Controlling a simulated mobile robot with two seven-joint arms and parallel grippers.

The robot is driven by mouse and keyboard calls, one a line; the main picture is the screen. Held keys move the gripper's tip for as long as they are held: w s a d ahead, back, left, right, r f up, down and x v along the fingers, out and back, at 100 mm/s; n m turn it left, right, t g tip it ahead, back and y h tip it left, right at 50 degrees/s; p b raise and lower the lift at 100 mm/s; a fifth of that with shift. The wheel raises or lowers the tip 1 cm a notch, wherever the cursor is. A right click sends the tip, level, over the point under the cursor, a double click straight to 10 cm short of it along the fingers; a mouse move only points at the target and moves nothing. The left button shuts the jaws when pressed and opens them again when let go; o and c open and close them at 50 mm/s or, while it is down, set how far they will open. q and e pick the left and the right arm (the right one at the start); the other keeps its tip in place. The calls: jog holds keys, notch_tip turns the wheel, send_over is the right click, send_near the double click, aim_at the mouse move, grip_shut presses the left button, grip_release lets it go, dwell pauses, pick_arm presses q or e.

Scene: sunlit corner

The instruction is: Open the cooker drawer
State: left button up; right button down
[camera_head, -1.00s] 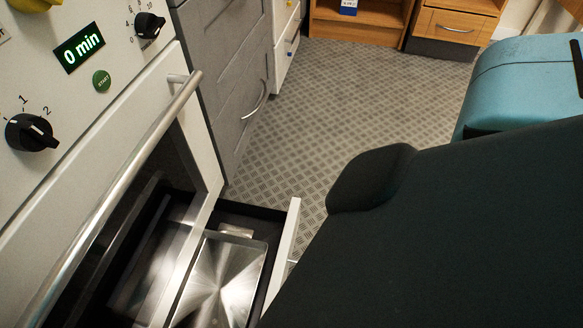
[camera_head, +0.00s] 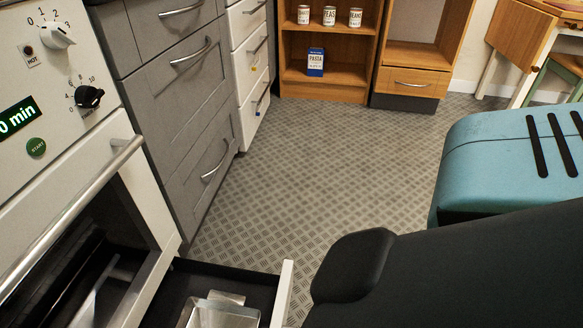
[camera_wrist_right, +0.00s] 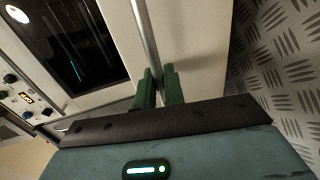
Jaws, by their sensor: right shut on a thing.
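The cooker (camera_head: 95,150) stands at the left, with knobs, a display and a long metal oven handle (camera_head: 75,215). Below its dark glass door, the cooker drawer (camera_head: 284,290) is pulled out, its white front standing away from the cooker. A shiny metal pan or tray (camera_head: 222,312) lies inside. In the right wrist view, my right gripper (camera_wrist_right: 159,80) has its green fingers on either side of a metal bar handle (camera_wrist_right: 143,35) in front of the white drawer front (camera_wrist_right: 195,45), shut on it. My left gripper is not in view.
Grey cabinets (camera_head: 180,90) with bar handles stand beyond the cooker. A wooden shelf unit (camera_head: 325,85) with cans and a pasta box (camera_head: 315,62) is at the back. The patterned floor (camera_head: 320,170) is clear between them and the drawer.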

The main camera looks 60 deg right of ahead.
jog(key=shift+f, duration=0.1)
jog(key=c, duration=1.6)
grip_release()
jog(key=shift+c, duration=0.2)
jog(key=p+v, duration=0.1)
jog(key=v, duration=0.7)
jog(key=shift+p, duration=0.35)
